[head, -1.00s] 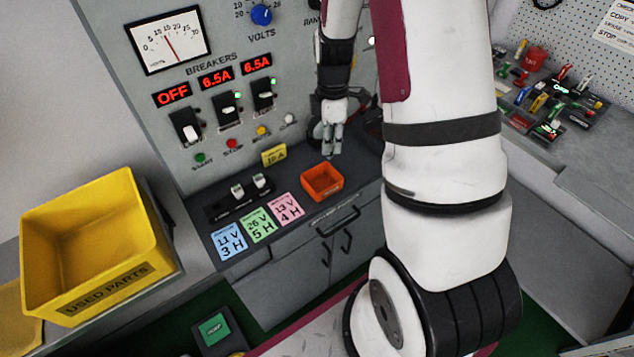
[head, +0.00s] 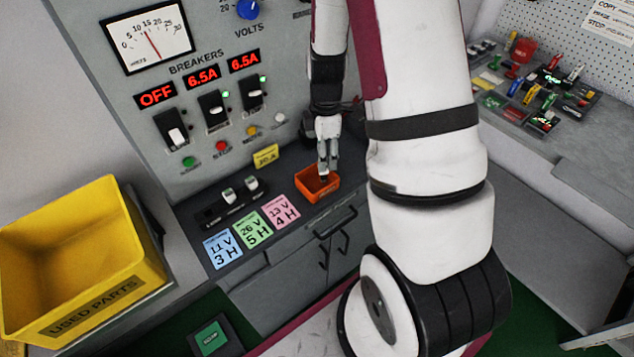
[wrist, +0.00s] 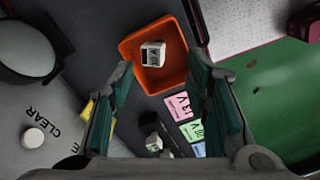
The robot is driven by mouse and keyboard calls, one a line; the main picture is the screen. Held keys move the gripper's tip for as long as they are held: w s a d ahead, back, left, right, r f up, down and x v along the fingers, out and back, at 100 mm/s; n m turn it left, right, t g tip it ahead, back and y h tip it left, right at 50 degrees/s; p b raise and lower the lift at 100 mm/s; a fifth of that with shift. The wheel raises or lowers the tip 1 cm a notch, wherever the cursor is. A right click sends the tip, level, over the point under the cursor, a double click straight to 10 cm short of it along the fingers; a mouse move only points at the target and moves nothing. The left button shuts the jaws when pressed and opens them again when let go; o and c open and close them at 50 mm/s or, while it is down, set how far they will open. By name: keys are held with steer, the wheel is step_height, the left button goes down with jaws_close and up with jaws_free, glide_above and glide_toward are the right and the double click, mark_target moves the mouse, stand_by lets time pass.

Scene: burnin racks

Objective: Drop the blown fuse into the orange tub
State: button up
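The orange tub (head: 333,184) stands on the grey bench ledge, right of the coloured cards. It also shows in the wrist view (wrist: 177,79). The blown fuse (wrist: 153,54), a small white block with a dark-marked face, appears inside the tub's outline in the wrist view. Whether it touches the tub floor I cannot tell. My gripper (head: 324,172) points down over the tub. In the wrist view its two fingers are spread apart, with the fuse beyond and between the tips and not touching them.
A black fuse block (head: 208,217) with two white fuses sits left of the tub, behind the blue, green and pink cards (head: 253,228). The breaker panel (head: 215,135) rises behind. A yellow used-parts bin (head: 85,265) stands at left. A small yellow tag (head: 265,156) is behind the tub.

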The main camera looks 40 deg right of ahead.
step_height(320, 180, up, 12)
stand_by(0.7)
stand_by(0.4)
steer(key=s+a+r+m+t, duration=0.1)
steer(key=s+a+r+m, duration=0.2)
steer(key=a+r, duration=0.25)
steer(key=s+a+r+m+t, duration=0.2)
steer(key=a+r+m, duration=0.15)
steer(key=r, duration=0.35)
steer(key=s+a+r+m+t, duration=0.2)
steer(key=s+a+r+m, duration=0.4)
steer(key=s, duration=0.4)
steer(key=shift+s+a+m+t, duration=0.3)
steer(key=shift+s+a+m, duration=0.1)
steer(key=shift+a, duration=0.15)
